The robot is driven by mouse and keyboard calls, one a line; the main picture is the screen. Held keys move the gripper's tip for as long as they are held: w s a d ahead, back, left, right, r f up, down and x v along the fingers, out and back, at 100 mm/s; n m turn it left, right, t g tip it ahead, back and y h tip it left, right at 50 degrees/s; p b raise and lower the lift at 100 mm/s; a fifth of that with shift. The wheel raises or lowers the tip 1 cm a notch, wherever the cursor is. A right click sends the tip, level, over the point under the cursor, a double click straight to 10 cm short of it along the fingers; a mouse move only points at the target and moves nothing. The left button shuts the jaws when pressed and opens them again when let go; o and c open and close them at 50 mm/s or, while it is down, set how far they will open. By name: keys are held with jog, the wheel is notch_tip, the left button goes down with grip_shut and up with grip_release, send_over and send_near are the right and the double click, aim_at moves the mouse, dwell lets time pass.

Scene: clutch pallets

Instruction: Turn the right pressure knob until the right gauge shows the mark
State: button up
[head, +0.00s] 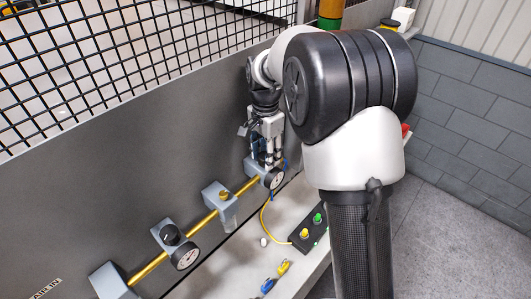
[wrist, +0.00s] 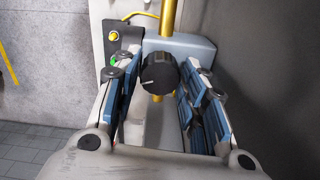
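In the head view my gripper (head: 266,153) points down over the pipe's far end and hides the knob. The right gauge (head: 273,179) is white-faced and sits just below the gripper; its needle and mark are too small to read.
A left knob (head: 170,235) and left gauge (head: 186,257) sit nearer along the yellow pipe (head: 203,219). A black button box (head: 308,234) with yellow and green buttons lies on the pale ledge, near small yellow and blue fittings (head: 284,267). A wire-mesh fence (head: 90,60) stands behind.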

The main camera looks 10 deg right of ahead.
jog(key=c, duration=0.6)
jog(key=n, duration=0.3)
jog(key=shift+n, duration=0.3)
jog(key=shift+n+p, duration=0.4)
jog(key=shift+n, duration=1.6)
jog(key=o, duration=1.1)
jog(key=shift+c, duration=0.2)
